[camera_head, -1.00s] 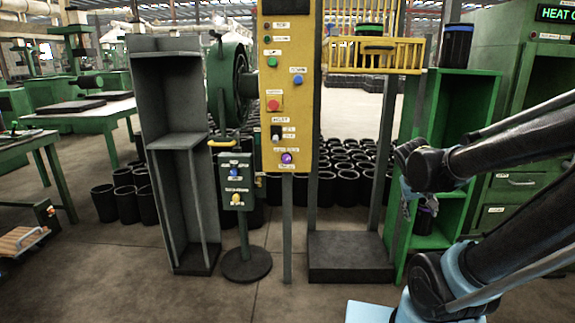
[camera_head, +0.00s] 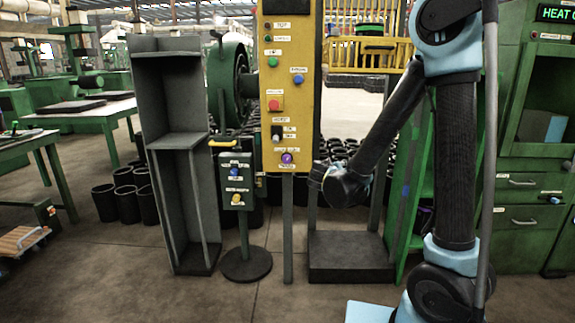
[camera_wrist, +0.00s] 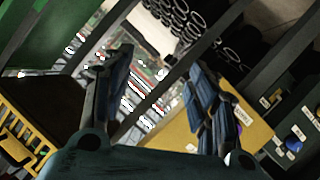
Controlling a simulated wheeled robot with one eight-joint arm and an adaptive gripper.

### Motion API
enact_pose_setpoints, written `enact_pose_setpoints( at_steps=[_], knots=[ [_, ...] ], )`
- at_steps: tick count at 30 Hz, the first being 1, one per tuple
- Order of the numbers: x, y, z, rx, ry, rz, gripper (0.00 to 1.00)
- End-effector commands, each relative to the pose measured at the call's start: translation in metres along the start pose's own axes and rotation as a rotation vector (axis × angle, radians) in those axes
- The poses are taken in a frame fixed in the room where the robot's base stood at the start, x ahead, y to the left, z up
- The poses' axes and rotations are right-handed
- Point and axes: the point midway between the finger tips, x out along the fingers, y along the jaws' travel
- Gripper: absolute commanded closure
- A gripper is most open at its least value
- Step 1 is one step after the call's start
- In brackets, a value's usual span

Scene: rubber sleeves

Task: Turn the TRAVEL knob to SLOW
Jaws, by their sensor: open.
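A yellow control panel (camera_head: 303,110) hangs at centre in the head view. It carries several buttons, a dark switch (camera_head: 277,133) and a purple knob (camera_head: 287,158) near its bottom. Left of it, a green pedestal box (camera_head: 235,201) bears a blue knob (camera_head: 234,172) and a yellow knob (camera_head: 236,199). Labels are too small to read, so I cannot tell which knob is TRAVEL. My gripper (camera_wrist: 163,92) is open and empty in the wrist view. Part of the yellow panel (camera_wrist: 172,133) shows behind its fingers, and the green box (camera_wrist: 300,135) is at right.
A grey shelf unit (camera_head: 183,140) stands left of the pedestal. A yellow slatted basket (camera_head: 345,55) is right of the panel, above a dark base plate (camera_head: 350,268). Black rubber sleeves (camera_head: 103,201) stand on the floor. Floor in front is clear.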

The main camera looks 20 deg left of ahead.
Motion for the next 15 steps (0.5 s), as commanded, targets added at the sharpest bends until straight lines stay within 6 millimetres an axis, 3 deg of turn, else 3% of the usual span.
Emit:
enact_pose_setpoints(
  at_steps=[1, 9, 15],
  knots=[
    [-0.003, -0.022, -0.009, -0.005, 0.046, -0.012, 0.47],
    [-0.035, -0.118, -0.044, -0.011, 0.28, -0.075, 0.47],
    [-0.06, -0.165, -0.054, -0.009, 0.395, -0.116, 0.47]
  ],
)
